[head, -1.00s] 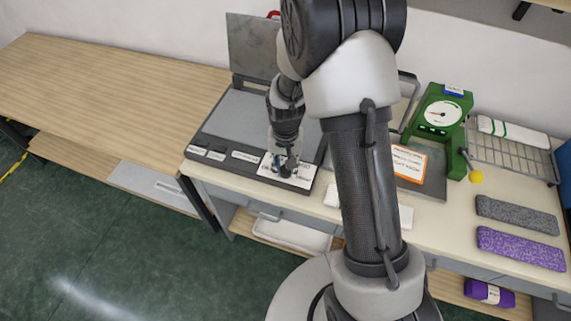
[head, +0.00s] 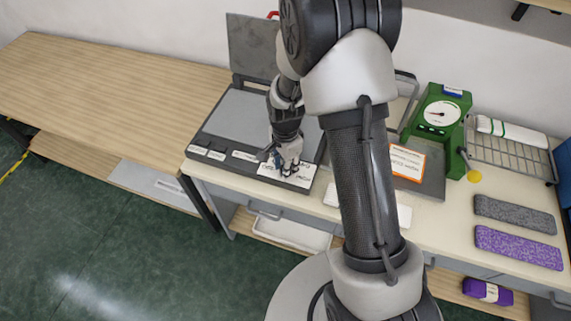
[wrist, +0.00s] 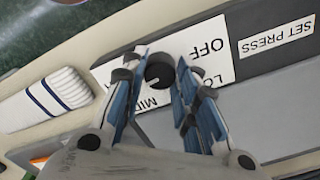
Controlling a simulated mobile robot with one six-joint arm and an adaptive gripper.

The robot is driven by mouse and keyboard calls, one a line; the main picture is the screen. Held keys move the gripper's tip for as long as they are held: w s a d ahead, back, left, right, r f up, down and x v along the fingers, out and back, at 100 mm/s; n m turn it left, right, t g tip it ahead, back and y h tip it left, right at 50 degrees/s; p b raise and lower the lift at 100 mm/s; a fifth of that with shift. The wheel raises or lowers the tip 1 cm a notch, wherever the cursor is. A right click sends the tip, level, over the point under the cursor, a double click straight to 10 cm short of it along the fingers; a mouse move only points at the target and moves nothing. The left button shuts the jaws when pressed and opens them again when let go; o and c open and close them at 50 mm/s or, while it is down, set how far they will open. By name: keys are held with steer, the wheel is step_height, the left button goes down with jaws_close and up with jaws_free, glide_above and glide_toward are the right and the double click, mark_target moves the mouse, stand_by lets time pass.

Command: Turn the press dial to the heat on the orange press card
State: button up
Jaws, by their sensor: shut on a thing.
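The press dial (wrist: 160,71) is a dark round knob on a white plate (wrist: 205,50) at the press's front edge. In the wrist view the plate shows the words OFF, LO and MID upside down; part of it is hidden by my fingers. My gripper (wrist: 158,76) is shut on the dial, a finger on each side. In the head view my gripper (head: 285,168) is over the plate and hides the dial. I cannot tell where the dial points. The orange-bordered press card (head: 408,163) stands right of my arm, its writing too small to read.
The press (head: 245,118) has its lid raised. A green gauge stand (head: 438,118), a wire rack (head: 510,150) and grey (head: 515,214) and purple (head: 518,246) knit pieces are at the right. A white striped cloth (wrist: 58,98) lies near the dial. The left table (head: 110,85) is bare.

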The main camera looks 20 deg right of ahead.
steer(key=shift+m, duration=0.8)
steer(key=o, duration=1.1)
step_height(320, 180, up, 12)
stand_by(0.4)
